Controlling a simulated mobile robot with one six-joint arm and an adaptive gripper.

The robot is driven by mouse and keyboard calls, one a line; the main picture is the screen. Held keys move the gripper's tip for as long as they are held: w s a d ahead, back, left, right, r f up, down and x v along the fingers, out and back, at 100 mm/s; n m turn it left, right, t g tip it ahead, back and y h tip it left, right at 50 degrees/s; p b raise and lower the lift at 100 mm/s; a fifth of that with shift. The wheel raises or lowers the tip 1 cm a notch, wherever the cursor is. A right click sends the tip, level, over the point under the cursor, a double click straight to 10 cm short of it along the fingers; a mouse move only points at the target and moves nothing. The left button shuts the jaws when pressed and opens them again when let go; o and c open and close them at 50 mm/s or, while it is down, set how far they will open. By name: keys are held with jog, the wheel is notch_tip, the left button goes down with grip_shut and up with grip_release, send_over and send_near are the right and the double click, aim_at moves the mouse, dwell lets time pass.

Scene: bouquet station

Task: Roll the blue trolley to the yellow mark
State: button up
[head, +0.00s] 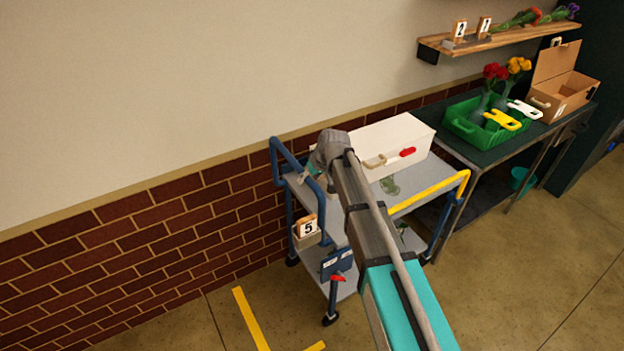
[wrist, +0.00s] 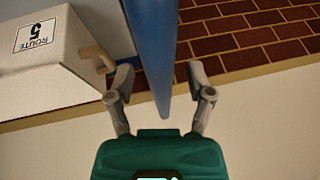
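The blue trolley (head: 331,214) stands against the brick wall, with grey shelves and a blue handle (head: 286,153) at its left end. A yellow mark (head: 250,320) is taped on the floor to the left and in front of it. My gripper (head: 304,174) is at the handle end, partly hidden by my arm in the head view. In the wrist view my gripper (wrist: 160,88) is open, with a blue bar (wrist: 154,48) running between its fingers. Gaps show on both sides of the bar.
A white box (head: 400,137) sits on the trolley; its "ROUTE 5" side shows in the wrist view (wrist: 75,65). A dark table (head: 455,145) with a green crate (head: 462,127) and a cardboard box (head: 565,84) stands close on the right. Floor left of the trolley is clear.

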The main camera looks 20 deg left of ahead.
grip_shut()
jog(key=shift+d, duration=0.35)
jog(key=shift+a, duration=0.2)
